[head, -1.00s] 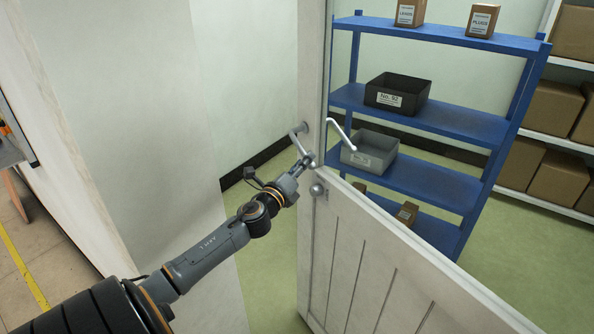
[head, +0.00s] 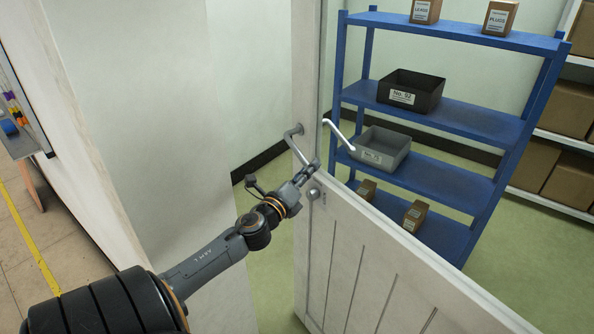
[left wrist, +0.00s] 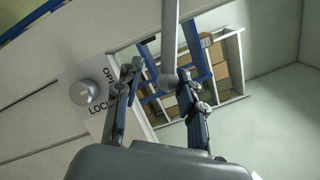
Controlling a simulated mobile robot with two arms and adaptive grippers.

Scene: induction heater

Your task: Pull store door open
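The white store door (head: 345,255) has plank panels below and a clear upper part. It stands ajar, with green floor showing between it and the wall at left. A grey lever handle (head: 294,143) is on its near side; another lever (head: 338,135) shows through the clear part. My left gripper (head: 312,168) is at the free end of the near handle. In the left wrist view the handle (left wrist: 169,40) comes down between the two fingers (left wrist: 160,82), with visible gaps on both sides, so the gripper looks open around it. A round lock knob (left wrist: 84,92) is beside the fingers. My right gripper is not in view.
A wall (head: 160,130) stands close to my left arm. Behind the door is a blue shelf (head: 455,115) with a black bin (head: 411,92), a grey bin (head: 380,149) and small boxes. Green floor (head: 272,200) is clear between wall and door.

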